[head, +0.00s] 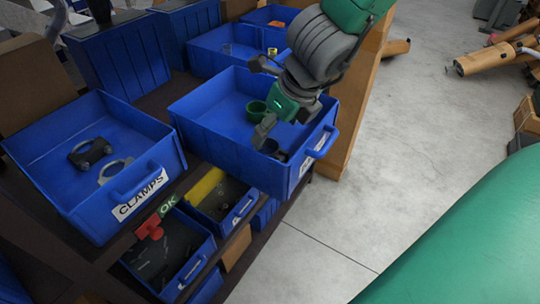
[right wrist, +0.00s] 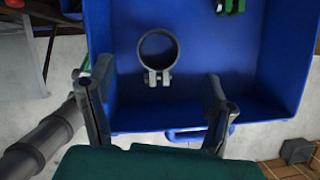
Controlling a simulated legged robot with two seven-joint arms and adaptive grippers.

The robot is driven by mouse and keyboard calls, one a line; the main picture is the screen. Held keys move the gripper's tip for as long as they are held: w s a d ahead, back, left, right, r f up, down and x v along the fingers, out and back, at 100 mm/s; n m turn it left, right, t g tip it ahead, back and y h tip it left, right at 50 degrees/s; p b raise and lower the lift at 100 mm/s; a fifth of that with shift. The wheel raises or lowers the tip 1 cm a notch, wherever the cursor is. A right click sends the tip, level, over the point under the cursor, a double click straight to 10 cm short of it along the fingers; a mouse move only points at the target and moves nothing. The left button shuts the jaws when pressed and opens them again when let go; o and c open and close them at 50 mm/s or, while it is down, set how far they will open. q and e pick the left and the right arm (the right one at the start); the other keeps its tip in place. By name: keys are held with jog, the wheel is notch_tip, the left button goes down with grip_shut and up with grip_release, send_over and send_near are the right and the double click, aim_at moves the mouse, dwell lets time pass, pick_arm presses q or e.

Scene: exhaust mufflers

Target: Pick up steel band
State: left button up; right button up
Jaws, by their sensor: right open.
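The steel band is a grey ring with a bolted clamp end (right wrist: 157,55), lying in a blue bin in the right wrist view. In the head view a dark piece (head: 272,147) near that bin's front wall seems to be it, partly hidden by my gripper. My right gripper (head: 260,102) is open and empty above this bin (head: 215,147). In the right wrist view the open fingers (right wrist: 150,84) stand apart on either side, below the band in the picture and not touching it. My left gripper is not in view.
A green ring-shaped part (head: 256,110) lies deeper in the same bin. A blue bin labelled CLAMPS (head: 55,185) to the left holds a dark clamp (head: 90,153) and a lighter ring (head: 115,171). More bins stand behind and below. Grey floor (head: 400,150) is open at right.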

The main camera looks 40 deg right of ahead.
aim_at(268, 146)
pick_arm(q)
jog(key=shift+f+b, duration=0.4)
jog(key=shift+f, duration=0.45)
pick_arm(e)
jog(key=x, duration=0.3)
pick_arm(q)
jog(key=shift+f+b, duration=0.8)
jog(key=shift+b, duration=0.05)
pick_arm(e)
jog(key=x, duration=0.4)
jog(key=shift+s+d+f, duration=0.1)
jog(key=shift+s+f, duration=0.1)
jog(key=shift+f, duration=0.1)
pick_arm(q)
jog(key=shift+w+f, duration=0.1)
pick_arm(e)
jog(key=shift+w+f, duration=0.35)
jog(key=shift+f, duration=0.05)
jog(key=shift+s+r, duration=0.1)
jog(key=c, duration=1.3)
